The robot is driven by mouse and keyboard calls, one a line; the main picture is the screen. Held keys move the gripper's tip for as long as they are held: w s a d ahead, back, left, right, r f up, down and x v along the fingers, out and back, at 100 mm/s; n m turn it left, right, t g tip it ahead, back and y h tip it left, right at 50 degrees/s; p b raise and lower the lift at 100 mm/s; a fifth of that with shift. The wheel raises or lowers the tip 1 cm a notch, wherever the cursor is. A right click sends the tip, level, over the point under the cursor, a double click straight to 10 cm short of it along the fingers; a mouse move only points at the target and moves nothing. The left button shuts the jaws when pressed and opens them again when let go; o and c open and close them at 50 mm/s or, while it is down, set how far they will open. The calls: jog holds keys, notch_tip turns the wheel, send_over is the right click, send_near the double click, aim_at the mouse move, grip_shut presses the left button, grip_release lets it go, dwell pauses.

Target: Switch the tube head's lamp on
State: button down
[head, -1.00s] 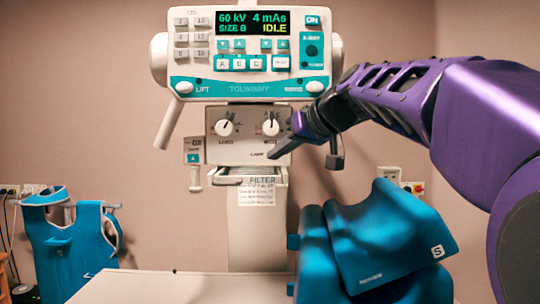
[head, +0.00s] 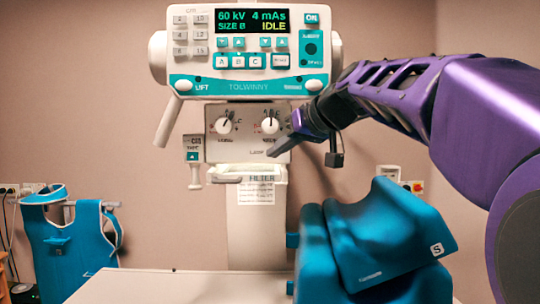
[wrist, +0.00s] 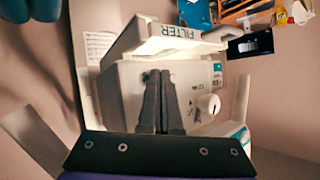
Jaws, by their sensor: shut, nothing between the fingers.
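The tube head (head: 248,133) is a pale box with two knobs, below the console, in the middle of the head view. A small "LAMP" label sits low on its front, partly by my fingertips; the lamp control itself is too small to make out. My gripper (head: 283,150) comes in from the right, its dark fingers shut and empty, tips at the lower front of the tube head. In the wrist view my gripper (wrist: 158,75) has its fingers together in front of the tube head's face (wrist: 190,85). I cannot tell whether they touch it.
The console (head: 245,87) above shows 60 kV, 4 mAs and IDLE. A filter tray (head: 250,170) juts out below the tube head. The pale table (head: 180,287) is bare.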

jog(key=shift+s, duration=0.5)
jog(key=shift+s+r+b, duration=0.15)
jog(key=shift+s+b, duration=1.3)
jog(key=shift+s, duration=1.3)
jog(key=shift+w, duration=0.15)
